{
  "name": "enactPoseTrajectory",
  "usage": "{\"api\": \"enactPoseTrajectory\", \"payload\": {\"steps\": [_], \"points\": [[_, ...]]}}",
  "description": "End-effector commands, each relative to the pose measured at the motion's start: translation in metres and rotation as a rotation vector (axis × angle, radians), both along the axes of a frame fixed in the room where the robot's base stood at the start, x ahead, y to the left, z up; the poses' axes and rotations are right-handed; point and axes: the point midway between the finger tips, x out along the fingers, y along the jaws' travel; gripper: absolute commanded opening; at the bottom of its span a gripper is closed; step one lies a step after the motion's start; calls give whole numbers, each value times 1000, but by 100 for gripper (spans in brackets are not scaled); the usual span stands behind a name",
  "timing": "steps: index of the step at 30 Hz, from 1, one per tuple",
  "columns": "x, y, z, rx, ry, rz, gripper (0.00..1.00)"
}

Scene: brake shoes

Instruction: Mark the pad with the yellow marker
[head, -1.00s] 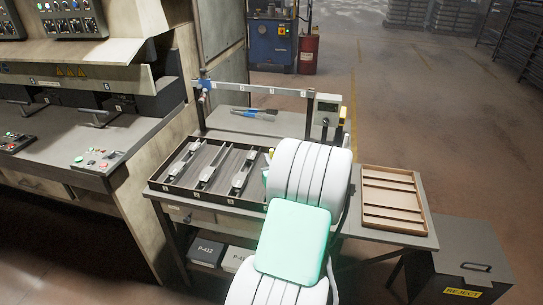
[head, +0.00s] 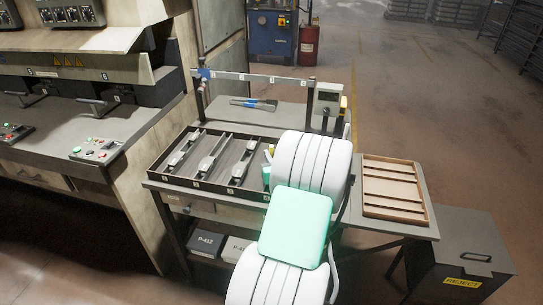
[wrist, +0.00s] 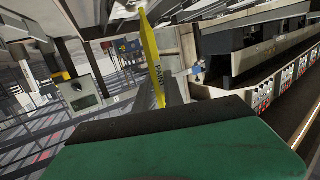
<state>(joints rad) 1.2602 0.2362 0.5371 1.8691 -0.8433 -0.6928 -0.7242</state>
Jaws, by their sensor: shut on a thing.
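The yellow marker (wrist: 152,55), with dark lettering on its side, stands up from my gripper (wrist: 168,98) in the wrist view. The dark fingers are shut on its lower part. Brake shoes (head: 183,149), (head: 213,153), (head: 243,163) lie in separate slots of the dark tray (head: 197,185). The tray's right end is hidden by my arm. I cannot tell which pad is meant.
A measuring rail (head: 260,76) stands behind the tray, with a blue-handled brush (head: 252,103) and a small display box (head: 327,98). An empty wooden slotted tray (head: 393,190) lies right of my arm. A reject bin (head: 462,255) stands at the far right.

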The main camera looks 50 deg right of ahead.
Motion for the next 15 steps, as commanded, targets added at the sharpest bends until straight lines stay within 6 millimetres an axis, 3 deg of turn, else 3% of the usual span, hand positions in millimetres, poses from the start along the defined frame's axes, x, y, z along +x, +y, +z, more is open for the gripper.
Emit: {"api": "enactPoseTrajectory", "payload": {"steps": [15], "points": [[0, 0, -6, 0, 0, 0, 0]]}}
